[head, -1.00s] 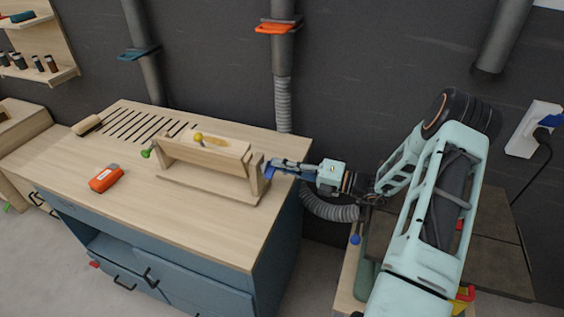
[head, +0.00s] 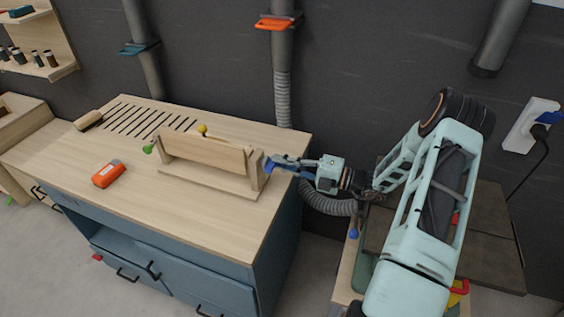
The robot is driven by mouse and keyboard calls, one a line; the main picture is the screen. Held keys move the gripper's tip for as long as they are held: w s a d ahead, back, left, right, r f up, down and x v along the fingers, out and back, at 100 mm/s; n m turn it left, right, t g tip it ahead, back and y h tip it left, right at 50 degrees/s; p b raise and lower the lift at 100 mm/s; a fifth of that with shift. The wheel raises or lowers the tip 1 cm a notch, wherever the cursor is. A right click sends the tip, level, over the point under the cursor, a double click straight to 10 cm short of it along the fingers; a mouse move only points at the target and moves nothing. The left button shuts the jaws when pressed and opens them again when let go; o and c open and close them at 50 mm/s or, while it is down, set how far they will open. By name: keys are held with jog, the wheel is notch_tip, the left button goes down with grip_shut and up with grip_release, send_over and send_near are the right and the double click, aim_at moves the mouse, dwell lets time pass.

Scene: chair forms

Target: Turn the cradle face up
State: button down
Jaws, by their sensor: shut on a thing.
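The wooden cradle (head: 205,155) is a long trough-like piece hung between two uprights of a wooden stand (head: 210,182) on the bench. It is tilted, with its broad plain side towards me and its upper face seen only as a thin strip. A yellow knob (head: 203,129) stands up at its top edge, and a green knob (head: 148,149) is at its left end. My gripper (head: 274,163) is at the right upright, shut on the small blue handle (head: 267,165) at the cradle's right end. The fingertips are small in view, so the exact grip is hard to see.
The bench top (head: 90,145) bears an orange box-like tool (head: 109,173) and a wooden-handled brush (head: 89,120) by the slots. A grey hose (head: 325,203) hangs beside the bench, under my arm. The bench's front area is clear.

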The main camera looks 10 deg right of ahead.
jog(key=shift+f, duration=0.1)
jog(key=c, duration=2)
grip_release()
jog(key=v, duration=1.2)
jog(key=shift+a, duration=0.1)
